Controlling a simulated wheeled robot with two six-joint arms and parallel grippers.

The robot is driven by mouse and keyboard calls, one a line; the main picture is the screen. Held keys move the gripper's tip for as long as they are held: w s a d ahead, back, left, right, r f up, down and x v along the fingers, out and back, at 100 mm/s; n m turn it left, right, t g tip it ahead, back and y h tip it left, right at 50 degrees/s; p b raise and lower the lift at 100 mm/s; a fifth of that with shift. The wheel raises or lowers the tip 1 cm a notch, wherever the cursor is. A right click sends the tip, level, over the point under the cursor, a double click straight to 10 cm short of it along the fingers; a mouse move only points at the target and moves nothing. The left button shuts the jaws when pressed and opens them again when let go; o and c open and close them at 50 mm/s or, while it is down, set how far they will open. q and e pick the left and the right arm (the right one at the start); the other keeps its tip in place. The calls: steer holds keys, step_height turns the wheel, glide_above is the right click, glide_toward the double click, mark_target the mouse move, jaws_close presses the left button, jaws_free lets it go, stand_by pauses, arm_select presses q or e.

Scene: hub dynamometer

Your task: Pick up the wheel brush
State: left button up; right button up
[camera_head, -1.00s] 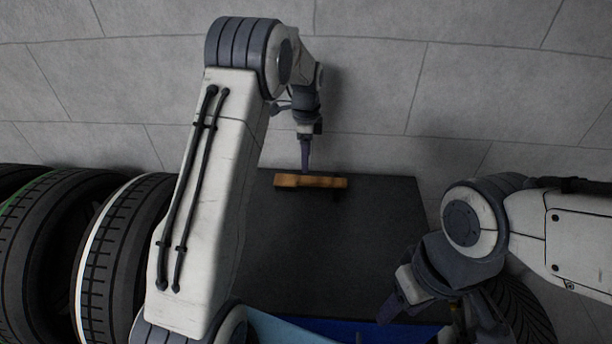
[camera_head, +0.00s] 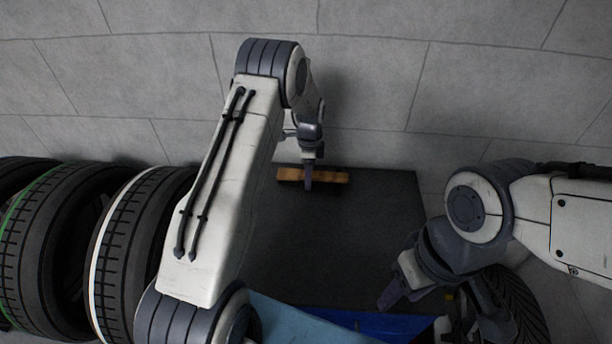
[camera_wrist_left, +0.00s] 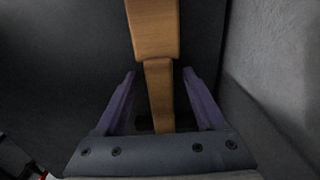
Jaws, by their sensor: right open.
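The wheel brush (camera_head: 334,178) is a brown wooden piece lying across the far edge of the dark table top in the head view. In the left wrist view its wider block (camera_wrist_left: 153,28) is at the top and its narrower handle (camera_wrist_left: 160,95) runs down between my fingers. My left gripper (camera_wrist_left: 159,74) is open around the handle, with a visible gap on each side. In the head view my left gripper (camera_head: 308,186) is down at the brush and covers part of it. My right gripper (camera_head: 430,305) is open and empty over the near right side. Any bristles are hidden.
Several tyres (camera_head: 125,250) stand in a row at the left. A blue bin (camera_head: 375,324) is at the near edge, and another tyre (camera_head: 518,300) is at the lower right. The middle of the dark table top (camera_head: 340,245) is clear. A grey block wall (camera_head: 380,80) stands behind.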

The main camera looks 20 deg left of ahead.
arm_select(q)
jaws_close()
steer(key=shift+r+b, duration=0.3)
steer(key=shift+r, duration=0.2)
step_height(320, 180, up, 2)
steer(key=shift+w+r+b, duration=0.1)
steer(key=shift+r+b, duration=0.15)
steer(key=shift+b, duration=0.35)
steer(key=s+d+r+b, duration=0.3)
steer(key=d+r, duration=0.4)
steer(key=d, duration=0.4)
steer(key=shift+s+d+r, duration=0.15)
steer(key=shift+r, duration=0.1)
